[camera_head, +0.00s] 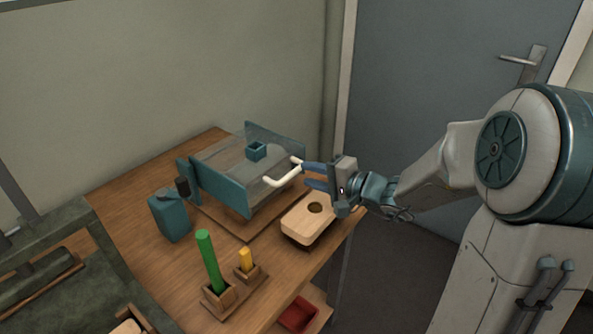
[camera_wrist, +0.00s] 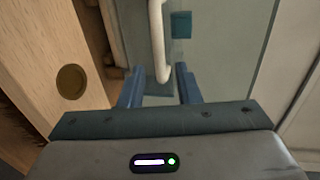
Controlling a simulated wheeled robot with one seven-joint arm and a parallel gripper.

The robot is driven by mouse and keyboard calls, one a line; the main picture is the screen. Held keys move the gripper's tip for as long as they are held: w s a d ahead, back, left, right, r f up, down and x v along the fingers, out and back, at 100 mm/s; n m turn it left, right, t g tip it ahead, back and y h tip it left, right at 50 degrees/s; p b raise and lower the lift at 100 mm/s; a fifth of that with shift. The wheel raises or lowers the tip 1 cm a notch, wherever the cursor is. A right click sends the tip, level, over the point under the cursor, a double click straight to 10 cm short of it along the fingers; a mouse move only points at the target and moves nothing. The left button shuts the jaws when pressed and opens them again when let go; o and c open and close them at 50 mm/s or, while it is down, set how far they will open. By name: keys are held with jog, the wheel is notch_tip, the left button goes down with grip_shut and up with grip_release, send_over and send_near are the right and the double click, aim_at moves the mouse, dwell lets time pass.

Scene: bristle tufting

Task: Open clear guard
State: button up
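The clear guard (camera_head: 222,160) is a see-through sheet between two teal side panels on the table, and it looks lowered. Its white bar handle (camera_head: 282,180) faces my gripper. My gripper (camera_head: 304,175) is open, with its blue fingers pointing at the handle. In the wrist view, the handle (camera_wrist: 157,40) appears between the two fingertips (camera_wrist: 160,75), with a gap on each side. I cannot tell how deep it sits between them. A small teal square holder (camera_head: 256,151) shows under or behind the clear sheet.
A pale wooden block (camera_head: 300,228) with a round hole lies close below my gripper, near the table edge. A teal canister (camera_head: 170,217) stands left of the guard. A red bin (camera_head: 298,314) is lower down.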

aim_at(298, 171)
jog(key=x, duration=0.5)
jog(key=shift+w+a, duration=0.1)
grip_shut()
